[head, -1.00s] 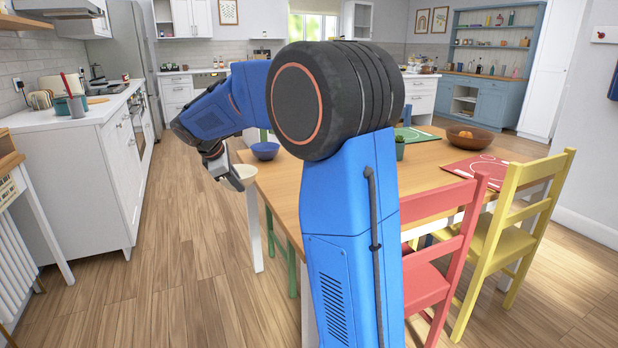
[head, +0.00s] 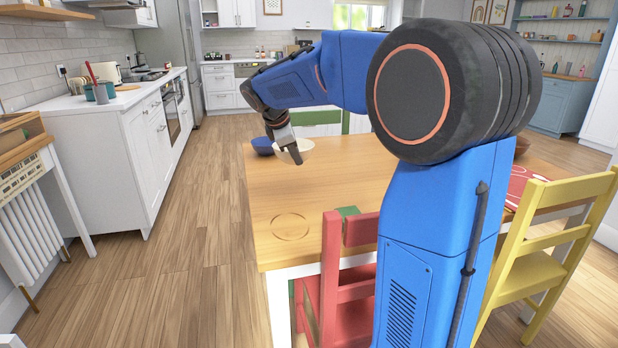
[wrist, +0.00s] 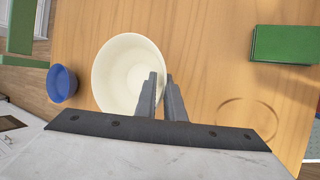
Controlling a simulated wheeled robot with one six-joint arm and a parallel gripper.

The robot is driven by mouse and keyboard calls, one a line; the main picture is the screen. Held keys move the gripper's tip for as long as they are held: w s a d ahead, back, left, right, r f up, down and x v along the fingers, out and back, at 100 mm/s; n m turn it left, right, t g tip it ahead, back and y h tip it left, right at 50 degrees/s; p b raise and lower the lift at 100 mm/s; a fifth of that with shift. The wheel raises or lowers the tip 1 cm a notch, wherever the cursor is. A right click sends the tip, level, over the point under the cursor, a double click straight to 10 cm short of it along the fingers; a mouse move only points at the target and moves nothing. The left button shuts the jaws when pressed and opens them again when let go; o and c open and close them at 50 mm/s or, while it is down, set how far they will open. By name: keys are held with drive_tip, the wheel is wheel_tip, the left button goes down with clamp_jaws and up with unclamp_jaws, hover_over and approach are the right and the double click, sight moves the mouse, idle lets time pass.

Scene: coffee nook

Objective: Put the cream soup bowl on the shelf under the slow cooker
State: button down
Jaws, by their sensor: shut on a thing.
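The cream soup bowl (head: 295,151) is at my gripper (head: 287,151), by the far left corner of the wooden table. In the wrist view the bowl (wrist: 124,68) is seen from above, its inside empty. My gripper (wrist: 162,95) is shut on the bowl's near right rim, one finger inside the wall and one outside. I cannot tell whether the bowl's base touches the table. Neither the slow cooker nor the shelf under it can be made out.
A blue bowl (head: 262,146) sits beside the cream one. The wooden table (head: 345,180) has a round ring mark and a green block-like thing (head: 348,211). Red (head: 335,265) and yellow (head: 550,230) chairs stand at the near side. The floor (head: 200,220) at left is clear.

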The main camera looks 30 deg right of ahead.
drive_tip(key=shift+f, duration=4.75)
drive_tip(key=c, duration=1.8)
unclamp_jaws()
drive_tip(key=shift+f, duration=0.1)
drive_tip(key=shift+c, duration=0.2)
